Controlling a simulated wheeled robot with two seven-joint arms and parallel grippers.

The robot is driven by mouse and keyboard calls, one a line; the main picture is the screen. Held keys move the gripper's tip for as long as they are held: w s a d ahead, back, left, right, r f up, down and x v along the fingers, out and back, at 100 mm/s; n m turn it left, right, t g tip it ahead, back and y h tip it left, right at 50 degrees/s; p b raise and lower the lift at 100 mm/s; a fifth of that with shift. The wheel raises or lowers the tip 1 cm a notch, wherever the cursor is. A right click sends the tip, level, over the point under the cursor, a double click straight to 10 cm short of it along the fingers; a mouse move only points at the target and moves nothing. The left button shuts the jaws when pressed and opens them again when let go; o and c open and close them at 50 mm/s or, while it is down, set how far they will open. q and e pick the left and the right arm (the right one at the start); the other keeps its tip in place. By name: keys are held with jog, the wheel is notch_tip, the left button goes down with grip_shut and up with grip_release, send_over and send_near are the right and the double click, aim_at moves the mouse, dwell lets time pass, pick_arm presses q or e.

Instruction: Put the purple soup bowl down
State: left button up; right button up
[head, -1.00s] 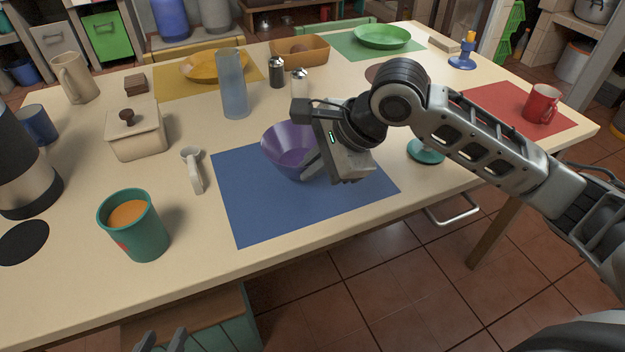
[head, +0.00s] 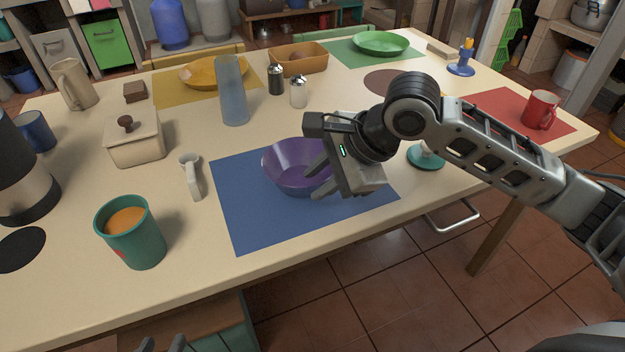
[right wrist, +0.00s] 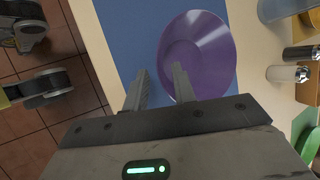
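The purple soup bowl (head: 290,160) stands upright on the blue placemat (head: 240,215). My right gripper (head: 312,184) is at the bowl's right side, its fingers spread apart. In the right wrist view, the bowl (right wrist: 205,50) lies ahead of the gripper (right wrist: 160,70). One finger is over the bowl's near rim and the other is outside it, with a gap between them. Only the fingertips of my left gripper (head: 162,344) show at the bottom edge, apart and empty.
A teal cup (head: 135,240), a white spoon rest-like item (head: 192,178) and a lidded box (head: 135,145) are left of the mat. A blue glass (head: 233,92) and two shakers stand behind the bowl. A teal-based object (head: 426,158) is to the right. The mat's front is clear.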

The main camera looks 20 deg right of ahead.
pick_arm(q)
jog(key=shift+a+r+p, duration=0.1)
jog(key=shift+r+p, duration=0.4)
jog(key=shift+p, duration=0.4)
pick_arm(e)
jog(key=v, duration=0.9)
jog(key=shift+s+r, duration=0.1)
pick_arm(q)
jog(key=shift+s, duration=0.15)
